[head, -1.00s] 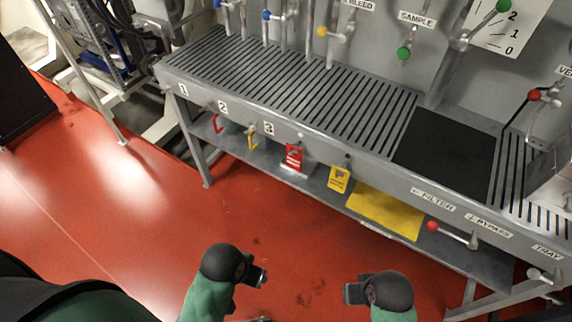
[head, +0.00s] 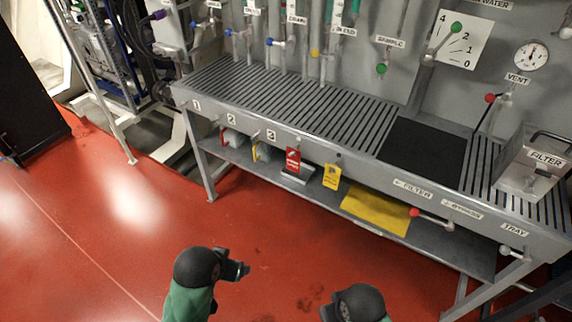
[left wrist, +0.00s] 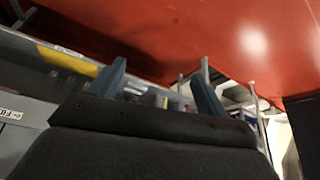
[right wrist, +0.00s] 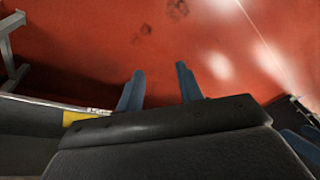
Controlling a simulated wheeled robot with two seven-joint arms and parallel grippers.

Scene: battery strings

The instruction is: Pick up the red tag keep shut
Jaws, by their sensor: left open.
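The red tag (head: 293,161) hangs on the front edge of the bench, below and right of the label 3. A yellow tag (head: 332,176) hangs to its right. My left gripper (head: 240,270) is in front of the bench, low in the head view and well apart from the red tag. In the left wrist view its two fingers (left wrist: 158,88) stand apart with nothing held between them. My right gripper is mostly cut off by the lower edge of the head view. In the right wrist view its fingers (right wrist: 158,88) are apart and empty over red floor.
The grated bench (head: 300,95) spans the view, with valves and pipes behind it. A lower shelf carries a yellow sheet (head: 376,212). A red-knobbed lever (head: 432,219) sticks out at the right. A filter box (head: 530,165) stands on the bench. The red floor (head: 110,230) in front is clear.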

